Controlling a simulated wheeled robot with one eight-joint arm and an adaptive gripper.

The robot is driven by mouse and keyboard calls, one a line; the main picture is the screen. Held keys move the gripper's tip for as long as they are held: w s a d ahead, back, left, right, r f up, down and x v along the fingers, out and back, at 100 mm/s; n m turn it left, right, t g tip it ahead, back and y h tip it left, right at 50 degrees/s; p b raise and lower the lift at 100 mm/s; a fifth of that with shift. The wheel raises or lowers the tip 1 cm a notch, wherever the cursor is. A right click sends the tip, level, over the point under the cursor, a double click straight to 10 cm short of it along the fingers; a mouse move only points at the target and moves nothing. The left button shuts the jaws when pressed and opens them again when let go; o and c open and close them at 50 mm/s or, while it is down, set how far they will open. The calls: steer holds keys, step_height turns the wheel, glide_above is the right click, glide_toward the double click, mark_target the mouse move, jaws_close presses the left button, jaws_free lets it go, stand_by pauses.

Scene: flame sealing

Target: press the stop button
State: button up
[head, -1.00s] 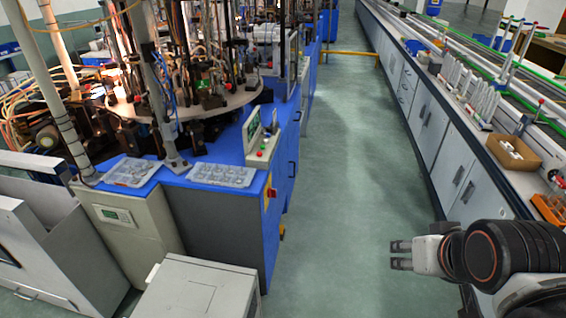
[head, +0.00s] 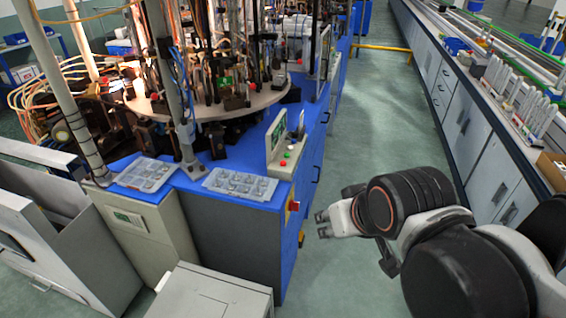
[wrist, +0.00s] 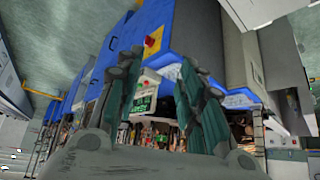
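A small control panel (head: 287,157) with a screen, a red button (head: 283,163) and a green button stands on the blue machine's front corner. A red-and-yellow switch (head: 293,206) is on the machine's side below it. I cannot read any label that marks the stop button. My gripper (head: 322,225) is right of the machine's corner, lower than the panel and apart from it. In the wrist view my gripper (wrist: 158,62) is open and empty. The panel (wrist: 144,97) shows between its fingers, and the red-and-yellow switch (wrist: 153,42) shows beyond the tips.
The blue machine (head: 235,230) carries two clear trays of parts (head: 240,184) and a round table with burners (head: 225,108). A grey cabinet (head: 205,295) stands in front. A long bench (head: 490,170) runs along the right. The green aisle floor (head: 365,130) between is clear.

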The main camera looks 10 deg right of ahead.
jaws_close()
stand_by(1.0)
